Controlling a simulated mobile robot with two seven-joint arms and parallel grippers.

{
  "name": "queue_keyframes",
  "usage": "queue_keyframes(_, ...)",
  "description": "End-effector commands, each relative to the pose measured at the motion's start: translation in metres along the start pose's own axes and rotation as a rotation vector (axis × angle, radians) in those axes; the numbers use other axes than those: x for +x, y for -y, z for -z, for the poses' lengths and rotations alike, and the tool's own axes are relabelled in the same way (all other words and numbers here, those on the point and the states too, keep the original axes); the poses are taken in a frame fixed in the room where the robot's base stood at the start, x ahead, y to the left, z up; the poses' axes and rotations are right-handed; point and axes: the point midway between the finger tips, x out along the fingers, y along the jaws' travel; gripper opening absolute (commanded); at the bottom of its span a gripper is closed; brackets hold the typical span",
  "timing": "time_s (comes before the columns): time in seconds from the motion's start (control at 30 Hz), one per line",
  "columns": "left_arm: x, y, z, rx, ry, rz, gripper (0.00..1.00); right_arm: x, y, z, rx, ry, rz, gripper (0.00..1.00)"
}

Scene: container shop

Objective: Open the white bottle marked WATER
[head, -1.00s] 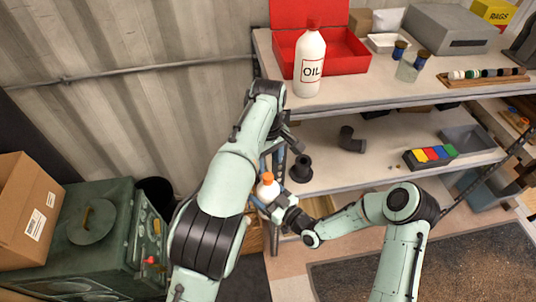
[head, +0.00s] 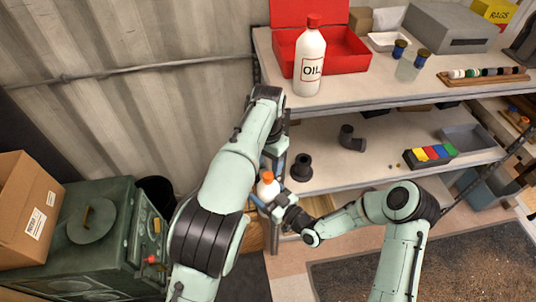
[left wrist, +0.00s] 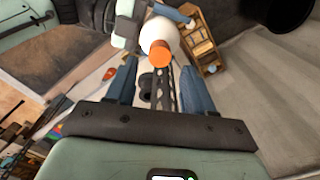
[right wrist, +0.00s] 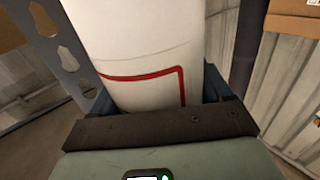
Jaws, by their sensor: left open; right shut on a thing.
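A white bottle (head: 268,189) with an orange cap (head: 267,176) is held upright beside the left end of the shelf unit. My right gripper (head: 284,207) is shut around its body. In the right wrist view the bottle (right wrist: 145,45) fills the space between the fingers and shows a red label border; no word is readable. My left gripper (head: 276,155) is open and empty just above the cap. In the left wrist view the cap (left wrist: 160,54) lies ahead of the open fingers, apart from them. My left arm partly hides this area in the head view.
A white OIL bottle (head: 310,62) with a red cap stands on the upper shelf (head: 395,90) before a red toolbox (head: 345,52). Black pipe fittings (head: 301,168) lie on the lower shelf, close right of the left gripper. A green machine (head: 95,235) stands at left.

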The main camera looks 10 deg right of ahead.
Motion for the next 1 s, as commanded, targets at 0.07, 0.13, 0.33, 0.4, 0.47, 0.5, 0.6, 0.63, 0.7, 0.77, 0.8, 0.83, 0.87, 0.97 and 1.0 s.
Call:
queue_keyframes(0.07, 0.014, -0.001, 0.0, -0.001, 0.003, 0.001, 0.53, 0.0, 0.0, 0.001, 0.0, -0.002, 0.0, 0.0)
queue_keyframes(0.13, 0.024, 0.0, -0.001, -0.002, 0.002, 0.001, 0.53, 0.0, 0.0, 0.001, 0.0, -0.002, 0.0, 0.0)
queue_keyframes(0.33, 0.043, 0.0, 0.0, -0.001, 0.001, 0.001, 0.53, 0.0, 0.0, 0.001, 0.0, -0.002, 0.0, 0.0)
queue_keyframes(0.4, 0.046, 0.0, 0.0, -0.001, 0.001, 0.001, 0.53, 0.0, 0.0, 0.001, 0.0, -0.002, 0.0, 0.0)
queue_keyframes(0.47, 0.047, 0.0, 0.0, -0.002, 0.0, 0.001, 0.53, 0.0, 0.0, 0.001, 0.0, -0.002, 0.0, 0.0)
queue_keyframes(0.5, 0.047, 0.0, 0.0, -0.002, -0.001, 0.001, 0.53, 0.0, 0.0, 0.001, 0.0, -0.002, 0.0, 0.0)
queue_keyframes(0.6, 0.047, 0.0, 0.0, -0.002, -0.001, 0.001, 0.53, 0.0, 0.0, 0.001, 0.0, -0.002, 0.0, 0.0)
queue_keyframes(0.63, 0.047, 0.0, 0.0, -0.002, -0.001, 0.001, 0.53, 0.0, 0.0, 0.001, 0.0, -0.002, 0.0, 0.0)
queue_keyframes(0.7, 0.047, 0.0, 0.0, -0.002, -0.001, 0.001, 0.43, 0.0, 0.0, 0.001, -0.001, -0.002, 0.0, 0.0)
queue_keyframes(0.77, 0.047, 0.0, 0.0, -0.002, -0.001, 0.001, 0.23, 0.0, 0.0, 0.001, 0.0, -0.002, 0.0, 0.0)
queue_keyframes(0.8, 0.047, 0.0, 0.0, -0.002, -0.001, 0.001, 0.1, 0.0, 0.0, 0.001, 0.0, -0.002, 0.0, 0.0)
queue_keyframes(0.83, 0.047, 0.0, 0.0, -0.002, -0.001, 0.001, 0.01, 0.0, 0.0, 0.001, 0.0, -0.002, 0.0, 0.0)
queue_keyframes(0.87, 0.047, 0.0, 0.0, -0.002, -0.001, 0.001, 0.0, 0.0, 0.0, 0.001, 0.0, -0.002, 0.0, 0.0)
queue_keyframes(0.97, 0.047, 0.0, 0.0, -0.002, -0.001, 0.001, 0.0, 0.0, 0.0, 0.001, 0.0, -0.002, 0.0, 0.0)
queue_keyframes(1.0, 0.047, 0.0, 0.0, -0.003, -0.001, 0.001, 0.0, 0.0, 0.0, 0.001, -0.001, -0.002, 0.0, 0.0)
